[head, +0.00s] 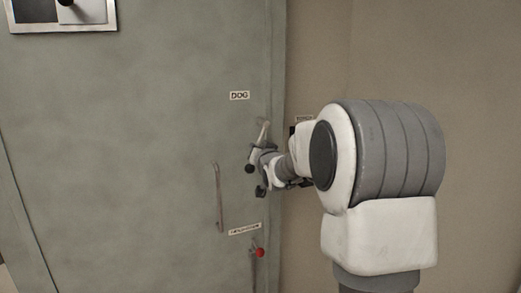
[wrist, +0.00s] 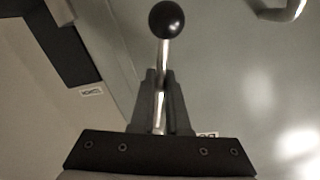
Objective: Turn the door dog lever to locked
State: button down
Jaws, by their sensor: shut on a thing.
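The dog lever (wrist: 166,20) has a silver shaft ending in a black ball knob. In the wrist view its shaft runs between the two dark fingers of my gripper (wrist: 162,82), which are shut on it, and the knob sticks out beyond the fingertips. The black knob (head: 249,168) shows at lower left of the fingers. My gripper and wrist hide much of the lever's shaft there.
A vertical grab handle (head: 218,197) is on the door, left of my gripper. Below is a red-knobbed lever (head: 260,253) under a label (head: 245,229). A small dark box with a label (head: 304,118) is on the wall, partly behind my arm. A framed window (head: 62,14) is at upper left.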

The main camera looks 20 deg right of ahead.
jog(key=shift+a+r+m+y+p, duration=0.3)
jog(key=shift+a+r+m+p, duration=0.45)
jog(key=shift+m, duration=0.35)
jog(key=a+r+m+p, duration=0.1)
jog(key=m+p, duration=0.2)
jog(key=shift+a+r+g+y, duration=0.3)
jog(key=shift+a+r+g, duration=0.05)
jog(key=shift+g, duration=0.05)
jog(key=r+m+p, duration=0.1)
jog(key=p, duration=0.1)
jog(key=a+r+m+p, duration=0.1)
jog(key=m+p, duration=0.1)
jog(key=p, duration=0.1)
jog(key=shift+r+y, duration=0.15)
jog(key=shift+y, duration=0.25)
jog(key=r+m+p, duration=0.1)
jog(key=p, duration=0.2)
jog(key=r+m+y+p, duration=0.1)
jog(key=m+p, duration=0.1)
jog(key=p, duration=0.1)
jog(key=shift+a, duration=0.3)
jog(key=shift+m, duration=0.3)
jog(key=c, duration=0.9)
grip_release()
jog(key=shift+f, duration=0.1)
jog(key=shift+s, duration=0.15)
